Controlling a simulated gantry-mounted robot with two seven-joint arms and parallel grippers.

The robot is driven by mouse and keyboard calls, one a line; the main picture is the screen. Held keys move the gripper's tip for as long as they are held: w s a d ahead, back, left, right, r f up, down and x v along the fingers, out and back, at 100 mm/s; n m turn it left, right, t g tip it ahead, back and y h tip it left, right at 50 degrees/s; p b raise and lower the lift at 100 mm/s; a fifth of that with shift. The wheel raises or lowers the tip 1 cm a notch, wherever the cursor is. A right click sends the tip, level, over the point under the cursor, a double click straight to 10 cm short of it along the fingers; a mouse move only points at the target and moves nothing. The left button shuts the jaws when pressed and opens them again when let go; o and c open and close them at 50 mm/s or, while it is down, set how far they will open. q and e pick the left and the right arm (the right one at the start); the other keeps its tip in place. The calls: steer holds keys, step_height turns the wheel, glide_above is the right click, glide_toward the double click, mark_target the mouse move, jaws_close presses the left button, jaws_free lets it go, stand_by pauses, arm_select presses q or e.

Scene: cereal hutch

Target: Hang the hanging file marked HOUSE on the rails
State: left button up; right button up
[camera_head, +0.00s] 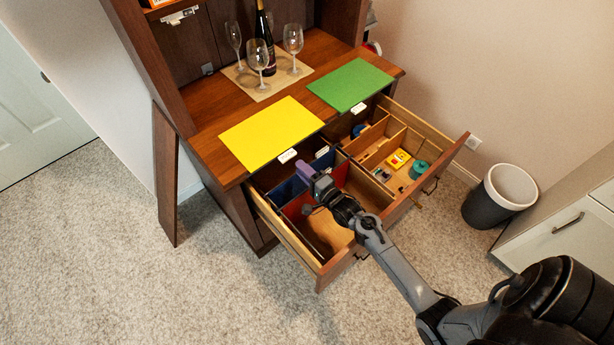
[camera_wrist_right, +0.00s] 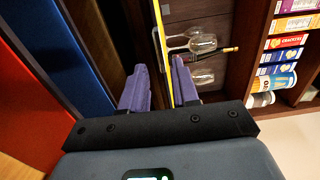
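A yellow hanging file (camera_head: 271,133) and a green hanging file (camera_head: 350,84) lie flat on the counter, each with a white label tab at its front edge. The lettering is too small to read, so I cannot tell which says HOUSE. The open left drawer (camera_head: 280,226) holds a blue file (camera_head: 288,190) and a red file (camera_head: 340,175). My right gripper (camera_head: 306,171) is over this drawer, just in front of the yellow file. In the wrist view its purple fingers (camera_wrist_right: 160,88) are apart, with the yellow file's edge (camera_wrist_right: 160,40) in line between them; contact is unclear. My left gripper is out of view.
The open right drawer (camera_head: 443,162) has wooden dividers and small items. Wine glasses (camera_head: 258,55) and a bottle (camera_head: 265,40) stand on a mat (camera_head: 245,84) behind the files. A bin (camera_head: 500,195) stands at right. Carpet (camera_head: 130,260) is clear at left.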

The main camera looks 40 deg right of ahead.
mark_target(290, 157)
steer(key=shift+w+d+b, duration=0.1)
steer(key=shift+w+b, duration=1.15)
steer(key=shift+w, duration=2.2)
jaws_close()
steer(key=shift+r, duration=0.25)
steer(key=shift+r+p, duration=0.3)
steer(key=shift+p, duration=0.25)
steer(key=shift+r+p, duration=0.5)
steer(key=shift+p, duration=0.1)
